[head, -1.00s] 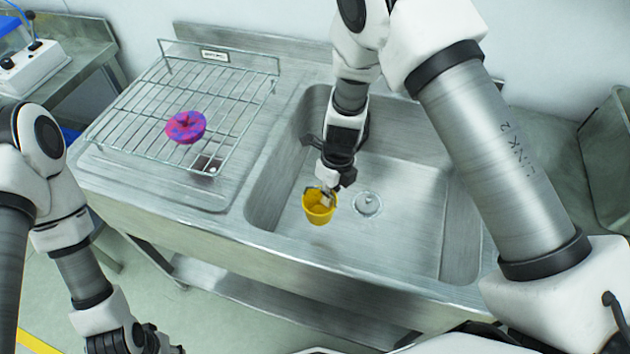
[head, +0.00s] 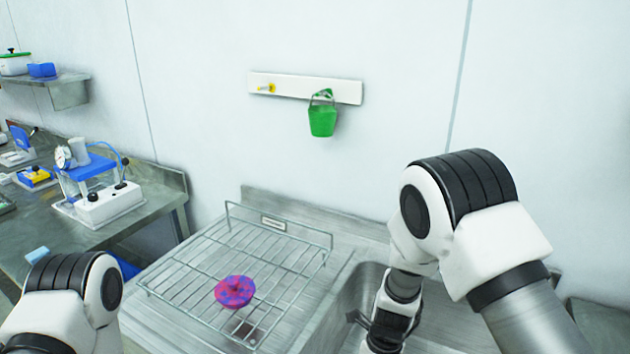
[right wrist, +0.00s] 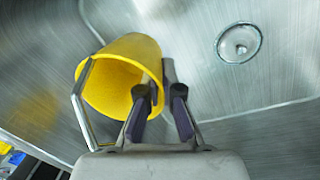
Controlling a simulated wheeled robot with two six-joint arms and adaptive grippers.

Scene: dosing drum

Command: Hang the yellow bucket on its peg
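The yellow bucket (right wrist: 112,82) shows in the right wrist view, tilted with its mouth toward the camera and a grey handle at its left side. My right gripper (right wrist: 160,80) has its fingers on either side of the bucket's wall at the rim, one inside and one outside, and is shut on it. The bucket is over the sink (right wrist: 200,75). A short yellow peg (head: 268,88) sticks out of the left part of a white wall rail (head: 290,86) and is empty.
A green bucket (head: 322,119) hangs at the rail's right part. A wire rack (head: 190,266) with a pink and purple round object (head: 234,291) stands on the drainboard left of the sink. A side bench (head: 40,220) holds lab devices. Wall around the yellow peg is clear.

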